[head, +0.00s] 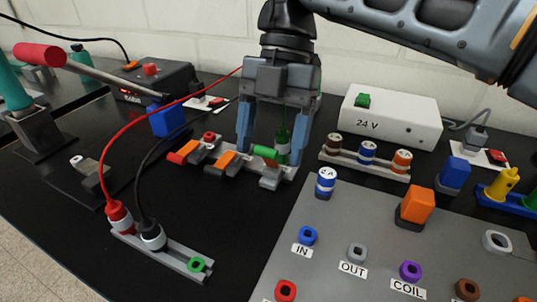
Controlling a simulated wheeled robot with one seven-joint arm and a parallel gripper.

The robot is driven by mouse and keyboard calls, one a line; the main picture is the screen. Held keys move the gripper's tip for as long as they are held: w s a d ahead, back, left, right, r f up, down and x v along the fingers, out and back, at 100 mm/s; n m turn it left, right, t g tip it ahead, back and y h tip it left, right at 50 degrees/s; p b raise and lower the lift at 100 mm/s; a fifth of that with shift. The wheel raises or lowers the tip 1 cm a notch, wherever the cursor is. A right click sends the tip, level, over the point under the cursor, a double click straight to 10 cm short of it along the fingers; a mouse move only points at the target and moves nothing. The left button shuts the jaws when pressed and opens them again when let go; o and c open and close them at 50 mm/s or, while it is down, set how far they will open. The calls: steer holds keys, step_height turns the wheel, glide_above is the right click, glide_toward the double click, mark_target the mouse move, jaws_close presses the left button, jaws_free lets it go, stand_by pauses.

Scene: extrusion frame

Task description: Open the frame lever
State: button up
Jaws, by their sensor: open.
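A grey terminal block (212,166) on the black table carries two orange levers (222,160) and a green lever (265,152). The pictures do not show which lever is the frame lever. My gripper (271,146) points down over the right part of this block. Its two blue-grey fingers are apart, one to the left and one to the right of the green lever. A dark green upright piece (283,140) shows between the fingers, near the right one. I cannot tell whether the fingers touch anything.
Red and black cables (112,160) arch to a grey rail (172,258) in front. A white 24 V box (390,118) is behind right. A grey panel (325,262) fills the front right.

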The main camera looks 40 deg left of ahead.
mark_target(266, 156)
steer(key=shift+x, duration=1.3)
steer(key=shift+c, duration=0.4)
steer(key=c, duration=0.9)
steer(key=shift+s+t, duration=0.15)
steer(key=shift+t, duration=0.35)
steer(key=shift+s+f+t+y, duration=0.15)
steer(key=shift+t+y, duration=0.15)
steer(key=shift+t, duration=0.2)
steer(key=o, duration=1)
steer(key=shift+w+a+r, duration=0.1)
steer(key=shift+w+r, duration=0.15)
steer(key=shift+r, duration=1)
steer(key=shift+w+d+r, duration=0.1)
steer(key=shift+w+r, duration=0.15)
steer(key=shift+r, duration=1.05)
steer(key=shift+w+a+r, duration=0.1)
steer(key=shift+w+r, duration=0.15)
steer(key=shift+r, duration=1)
